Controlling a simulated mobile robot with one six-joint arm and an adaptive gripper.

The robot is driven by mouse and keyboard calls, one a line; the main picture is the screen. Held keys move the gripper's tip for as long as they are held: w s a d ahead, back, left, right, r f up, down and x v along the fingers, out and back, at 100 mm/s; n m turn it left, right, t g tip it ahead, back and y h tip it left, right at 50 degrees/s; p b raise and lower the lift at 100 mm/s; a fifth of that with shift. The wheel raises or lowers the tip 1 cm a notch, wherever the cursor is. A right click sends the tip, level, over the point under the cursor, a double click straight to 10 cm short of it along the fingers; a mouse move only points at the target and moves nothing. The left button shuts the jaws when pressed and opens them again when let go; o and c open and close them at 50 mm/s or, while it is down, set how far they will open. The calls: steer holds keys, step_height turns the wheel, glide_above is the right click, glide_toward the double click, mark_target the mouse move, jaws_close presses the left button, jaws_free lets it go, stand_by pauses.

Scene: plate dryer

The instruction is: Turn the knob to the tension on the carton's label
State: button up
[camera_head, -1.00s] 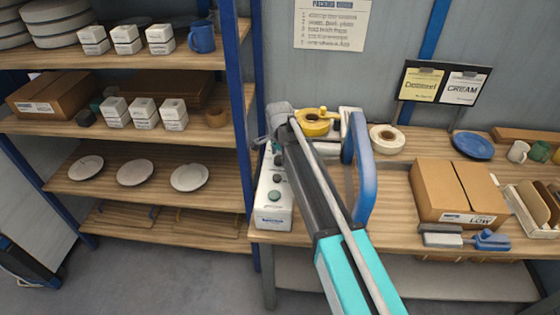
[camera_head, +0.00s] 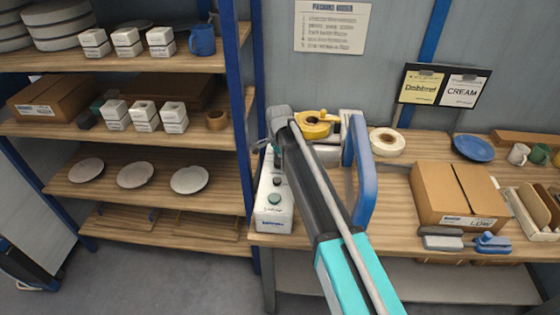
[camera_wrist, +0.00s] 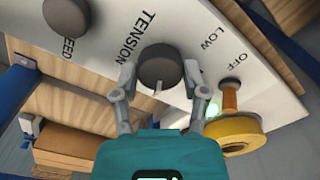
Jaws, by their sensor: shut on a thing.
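The dark round tension knob (camera_wrist: 159,63) sits on a white panel marked TENSION, with LOW and OFF lettered to its right in the wrist view. A light pointer mark shows at the knob's lower edge. My gripper (camera_wrist: 160,76) is shut on this knob, one finger at each side. In the head view, the white control box (camera_head: 272,212) stands at the bench's left end, and my arm hides the gripped knob. The brown carton (camera_head: 450,188) on the bench bears a white label (camera_head: 470,221) that reads LOW.
A yellow tape roll (camera_head: 314,131) and a white roll (camera_head: 387,142) are behind my arm. A second dark knob (camera_wrist: 67,17) is on the panel, beside partly cut-off lettering. A blue-handled tape dispenser (camera_head: 490,242) lies before the carton. Shelves (camera_head: 110,190) stand left.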

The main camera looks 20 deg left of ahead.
steer(key=shift+n, duration=0.4)
steer(key=n, duration=1.7)
steer(key=shift+n, duration=0.4)
steer(key=n, duration=0.5)
steer(key=shift+n, duration=0.3)
steer(key=o, duration=1.1)
steer(key=shift+o, duration=0.2)
